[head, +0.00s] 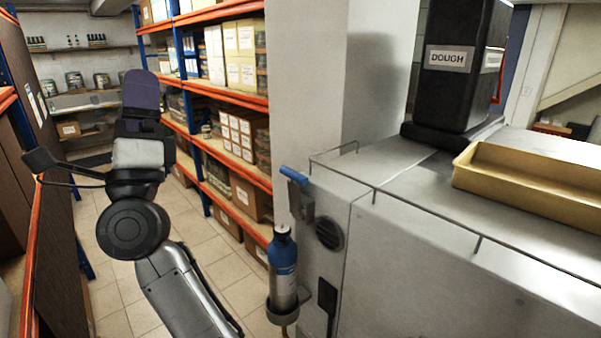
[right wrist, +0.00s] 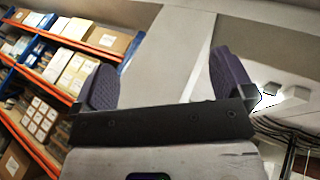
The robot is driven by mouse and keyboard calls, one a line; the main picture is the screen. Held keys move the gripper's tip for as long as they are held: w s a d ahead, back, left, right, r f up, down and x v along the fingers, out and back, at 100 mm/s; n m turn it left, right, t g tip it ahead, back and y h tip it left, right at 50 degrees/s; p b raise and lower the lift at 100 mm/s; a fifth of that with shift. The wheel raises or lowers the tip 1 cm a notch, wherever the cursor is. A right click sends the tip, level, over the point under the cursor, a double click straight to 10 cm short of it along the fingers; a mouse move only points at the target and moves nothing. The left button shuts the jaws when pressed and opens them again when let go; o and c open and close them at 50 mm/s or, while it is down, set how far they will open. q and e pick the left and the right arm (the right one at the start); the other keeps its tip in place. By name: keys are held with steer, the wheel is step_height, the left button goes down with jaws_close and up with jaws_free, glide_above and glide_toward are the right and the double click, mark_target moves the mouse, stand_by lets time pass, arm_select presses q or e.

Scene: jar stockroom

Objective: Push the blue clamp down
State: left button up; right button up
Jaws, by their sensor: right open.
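The blue clamp (head: 294,175) has a blue handle sticking out at the top left edge of the grey metal cabinet, above a grey bracket. The handle tilts slightly down to the right. My right gripper (head: 141,90) is raised at the left of the head view, well apart from the clamp, with its purple fingers pointing up. In the right wrist view my right gripper (right wrist: 162,75) shows its two purple fingers wide apart with nothing between them. The clamp is not visible in that view. My left gripper is not in view.
A blue-topped bottle (head: 283,265) hangs in a holder below the clamp. The grey cabinet (head: 400,255) carries a tan tray (head: 490,196) and a black "DOUGH" container (head: 455,75). Orange-edged shelves (head: 235,168) with boxes stand behind. Tiled floor (head: 115,300) shows between.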

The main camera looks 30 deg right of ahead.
steer(key=w+d+f+m+g+h, duration=0.3)
steer(key=d+f+m+g+h, duration=0.6)
steer(key=m+g, duration=1.45)
glide_toward(290, 175)
steer(key=p+x, duration=0.3)
steer(key=x, duration=0.7)
steer(key=shift+d+p, duration=0.4)
steer(key=shift+x, duration=0.8)
steer(key=shift+w+d+f, duration=0.1)
steer(key=shift+d, duration=0.05)
steer(key=shift+c, duration=0.5)
